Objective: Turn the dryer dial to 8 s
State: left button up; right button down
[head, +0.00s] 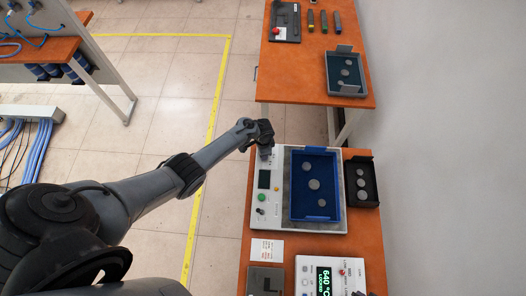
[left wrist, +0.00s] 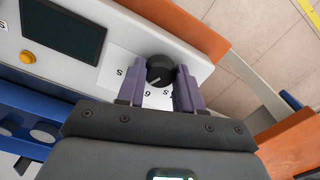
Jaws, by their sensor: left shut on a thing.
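The dryer (head: 270,220) is a white-panelled unit on the orange bench, with a dark screen (head: 264,179) and a blue tray bed beside it. My left gripper (head: 265,142) is at the far end of its panel, where it hides the dial in the head view. In the left wrist view the black round dial (left wrist: 160,69) sits between the two purple fingers of my left gripper (left wrist: 162,75), which is shut on it. A white pointer line on the dial points to the lower left. Printed marks, including a 6, show around it, partly hidden by the fingers. My right gripper is not in view.
The blue tray (head: 293,190) holds metal discs. A black tray (head: 374,200) with discs stands to its right. A white unit (head: 306,268) reading 640 °C is nearer. A second orange table (head: 295,80) at the back holds another tray and tools.

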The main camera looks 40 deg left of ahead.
pick_arm(q)
jog(key=m, duration=0.3)
jog(key=shift+m, duration=0.4)
dwell(0.4)
jog(key=o, duration=1)
jog(key=shift+o, duration=0.2)
notch_tip(320, 180, up, 11)
jog(key=p, duration=0.4)
